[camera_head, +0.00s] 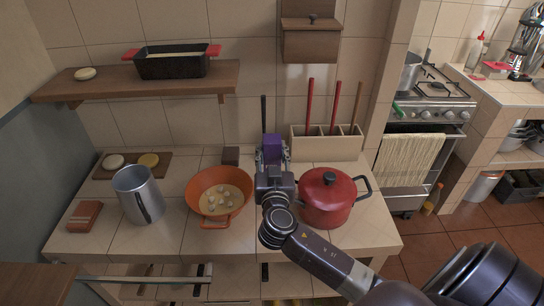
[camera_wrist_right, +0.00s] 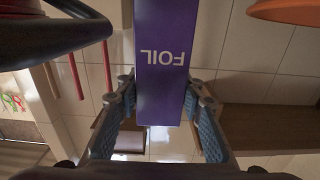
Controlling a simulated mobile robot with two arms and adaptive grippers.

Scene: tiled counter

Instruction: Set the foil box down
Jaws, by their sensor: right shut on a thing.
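The foil box (camera_head: 272,146) is a purple, long box near the wall at the back of the tiled counter. My right gripper (camera_head: 272,162) is shut on it, and my arm comes in from the lower right. In the right wrist view the box (camera_wrist_right: 160,55) shows the word FOIL upside down, between the two fingers of my right gripper (camera_wrist_right: 160,112). My gripper hides the lower part of the box in the head view, so I cannot tell whether it touches the counter (camera_head: 175,235). My left gripper is not in view.
An orange pan (camera_head: 207,186) stands left of my gripper and a red lidded pot (camera_head: 325,205) close on its right. A utensil holder (camera_head: 310,147) stands behind the pot. A small brown block (camera_head: 231,156) is left of the box. A metal pitcher (camera_head: 136,192) stands further left.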

